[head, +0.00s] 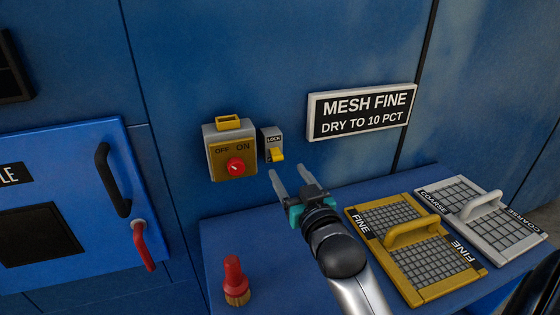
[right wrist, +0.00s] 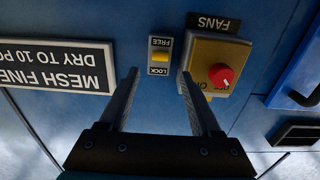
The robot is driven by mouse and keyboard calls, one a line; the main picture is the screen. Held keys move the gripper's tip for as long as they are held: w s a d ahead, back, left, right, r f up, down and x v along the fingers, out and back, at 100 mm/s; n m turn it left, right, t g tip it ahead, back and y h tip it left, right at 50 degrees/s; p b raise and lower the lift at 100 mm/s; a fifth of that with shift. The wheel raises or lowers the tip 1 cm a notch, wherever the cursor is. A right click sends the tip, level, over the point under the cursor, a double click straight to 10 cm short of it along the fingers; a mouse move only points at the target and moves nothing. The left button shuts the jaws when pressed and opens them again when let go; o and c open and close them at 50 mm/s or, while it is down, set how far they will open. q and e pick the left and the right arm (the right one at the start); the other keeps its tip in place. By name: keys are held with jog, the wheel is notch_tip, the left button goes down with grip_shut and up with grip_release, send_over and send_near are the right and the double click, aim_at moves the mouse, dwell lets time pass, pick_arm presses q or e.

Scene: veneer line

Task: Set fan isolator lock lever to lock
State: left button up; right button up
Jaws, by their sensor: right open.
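The fan isolator lock lever (head: 277,155) is a small yellow tab on a grey plate (head: 271,137) on the blue wall. In the head view the plate reads LOCK at its top and the lever sits low, away from that word. The right wrist view shows the plate upside down, with FREE, LOCK and the yellow lever (right wrist: 160,56) between the fingers. My right gripper (head: 289,169) is open and empty, just in front of and below the lever, with no contact visible. It also shows in the right wrist view (right wrist: 158,74). My left gripper is not in view.
The yellow fan switch box (head: 220,165) with a red knob stands close left of the plate. A MESH FINE sign (head: 361,111) is on the right. The shelf below bears a red brush (head: 234,281), a yellow FINE screen (head: 413,231) and a COARSE screen (head: 484,204).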

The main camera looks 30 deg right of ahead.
aim_at(278, 156)
jog(key=x, duration=0.5)
jog(key=shift+w+d+b, duration=0.2)
jog(key=shift+w+b, duration=0.1)
jog(key=shift+w, duration=0.4)
jog(key=shift+c, duration=0.4)
grip_shut()
